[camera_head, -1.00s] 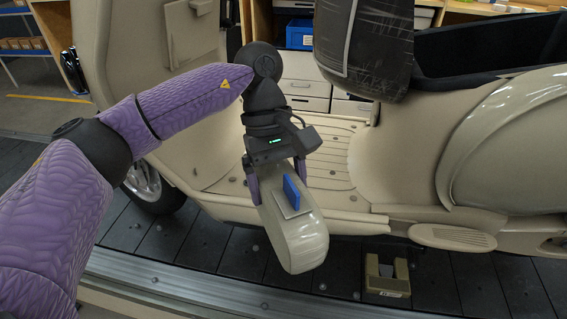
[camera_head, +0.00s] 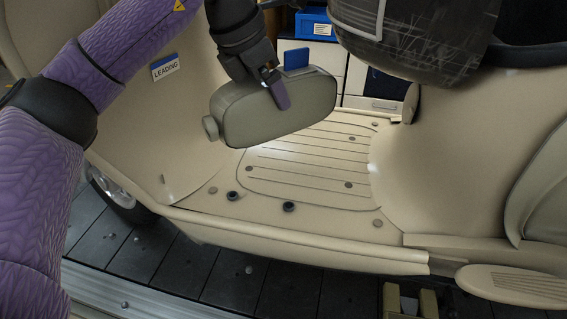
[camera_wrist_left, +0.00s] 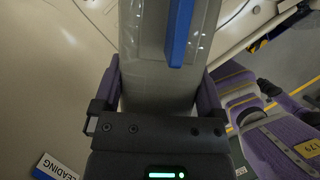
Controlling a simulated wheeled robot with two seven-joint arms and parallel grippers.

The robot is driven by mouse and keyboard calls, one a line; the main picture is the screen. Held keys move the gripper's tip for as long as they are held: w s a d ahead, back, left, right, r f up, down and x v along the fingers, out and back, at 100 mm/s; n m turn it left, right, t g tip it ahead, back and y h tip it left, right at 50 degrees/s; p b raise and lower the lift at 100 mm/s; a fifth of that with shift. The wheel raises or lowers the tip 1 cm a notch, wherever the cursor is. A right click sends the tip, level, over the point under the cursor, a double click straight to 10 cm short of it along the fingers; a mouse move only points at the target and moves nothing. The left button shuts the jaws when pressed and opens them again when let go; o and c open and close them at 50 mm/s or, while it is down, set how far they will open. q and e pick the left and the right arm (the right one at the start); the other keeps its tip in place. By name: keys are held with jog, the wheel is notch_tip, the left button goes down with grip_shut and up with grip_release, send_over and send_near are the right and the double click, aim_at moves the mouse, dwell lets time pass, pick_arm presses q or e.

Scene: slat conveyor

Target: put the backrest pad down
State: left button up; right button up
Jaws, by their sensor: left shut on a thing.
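The backrest pad (camera_head: 300,107) is a rounded grey-beige block with a blue tab (camera_head: 296,59) on its upper side. My left gripper (camera_head: 274,92) is shut on it. In the head view the pad lies roughly sideways in front of the scooter's floorboard (camera_head: 300,160), its left end near the front leg shield (camera_head: 160,120). No contact beneath the pad is visible. In the left wrist view the pad (camera_wrist_left: 150,70) sits between the two purple fingers, with the blue tab (camera_wrist_left: 180,35) over it. My right gripper is not in view.
Two dark round fittings (camera_head: 288,207) stand at the floorboard's near edge. A dark wrapped part (camera_head: 415,45) overhangs at the upper right. A sign reading "LEADING" (camera_head: 165,67) is on the leg shield. The dark slat conveyor (camera_head: 200,270) runs below. The floorboard's middle is clear.

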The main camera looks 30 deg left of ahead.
aim_at(239, 87)
pick_arm(q)
notch_tip(239, 87, down, 10)
jog(key=b, duration=0.5)
jog(key=shift+s+b, duration=0.1)
jog(key=shift+b, duration=0.3)
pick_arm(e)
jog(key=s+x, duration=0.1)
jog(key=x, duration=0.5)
pick_arm(q)
jog(key=shift+r, duration=0.15)
jog(key=o, duration=1.2)
jog(key=shift+o, duration=0.2)
jog(key=shift+r+p, duration=0.25)
jog(key=shift+p, duration=0.15)
jog(key=p+v, duration=0.6)
jog(key=v, duration=0.5)
jog(key=shift+s+r+p, duration=0.2)
jog(key=shift+r+p, duration=0.1)
jog(key=shift+r, duration=0.05)
jog(key=shift+f, duration=0.1)
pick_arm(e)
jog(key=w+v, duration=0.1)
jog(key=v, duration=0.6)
